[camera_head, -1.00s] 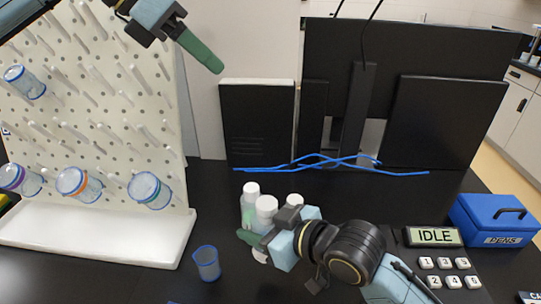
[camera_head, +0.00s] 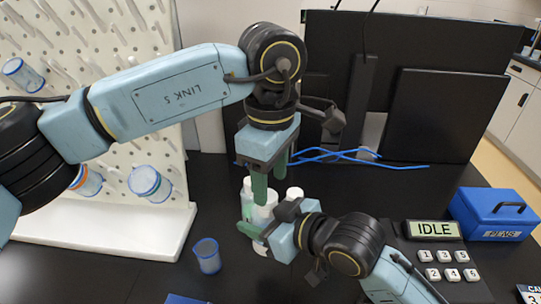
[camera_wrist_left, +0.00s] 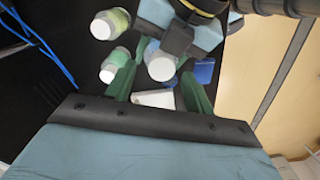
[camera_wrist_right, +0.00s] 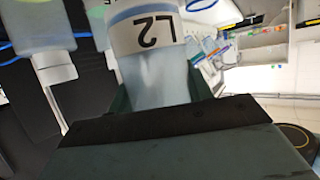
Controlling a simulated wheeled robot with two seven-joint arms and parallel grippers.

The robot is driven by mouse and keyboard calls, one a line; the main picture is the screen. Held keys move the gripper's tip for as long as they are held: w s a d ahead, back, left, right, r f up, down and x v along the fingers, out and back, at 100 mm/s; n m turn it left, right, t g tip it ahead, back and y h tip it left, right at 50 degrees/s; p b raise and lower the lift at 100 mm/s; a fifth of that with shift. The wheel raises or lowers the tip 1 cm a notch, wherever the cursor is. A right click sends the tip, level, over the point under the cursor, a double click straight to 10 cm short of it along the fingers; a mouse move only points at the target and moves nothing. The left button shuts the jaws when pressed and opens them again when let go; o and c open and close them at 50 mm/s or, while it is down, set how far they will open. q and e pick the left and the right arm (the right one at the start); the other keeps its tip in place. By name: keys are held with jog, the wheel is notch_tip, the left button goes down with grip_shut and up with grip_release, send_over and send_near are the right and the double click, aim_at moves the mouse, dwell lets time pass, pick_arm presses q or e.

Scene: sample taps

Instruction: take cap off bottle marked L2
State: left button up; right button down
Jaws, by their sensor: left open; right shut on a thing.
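The bottle marked L2 (camera_wrist_right: 158,75) shows its label upside down in the right wrist view. My right gripper (camera_head: 252,232) is shut on its body. In the head view this bottle (camera_head: 262,214) stands in front of two other white-capped bottles, its top partly hidden by a left finger. Its white cap (camera_wrist_left: 161,67) is on, seen from above in the left wrist view. My left gripper (camera_head: 271,178) is open just above the bottle, pointing down. In the left wrist view its green fingers (camera_wrist_left: 158,86) lie either side of the cap, with no visible grip on it.
Two other bottles (camera_head: 247,190) (camera_head: 294,193) stand close behind. A blue-rimmed cup (camera_head: 207,256) stands to the left, near the pegboard's white base (camera_head: 110,232). A monitor (camera_head: 440,120) stands behind; a blue box (camera_head: 497,213) and IDLE display (camera_head: 433,231) are at right.

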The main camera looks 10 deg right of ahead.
aim_at(270, 195)
pick_arm(q)
jog(key=shift+f, duration=1.5)
jog(key=shift+c, duration=0.3)
jog(key=c, duration=0.9)
jog(key=o, duration=1)
jog(key=shift+o, duration=0.2)
jog(key=shift+r, duration=0.1)
notch_tip(270, 195, up, 4)
jog(key=shift+r, duration=0.2)
jog(key=shift+c, duration=0.4)
jog(key=shift+a+r, duration=0.2)
jog(key=shift+r, duration=0.65)
jog(key=shift+a+r, duration=0.15)
jog(key=shift+r, duration=0.65)
jog(key=shift+f, duration=3.9)
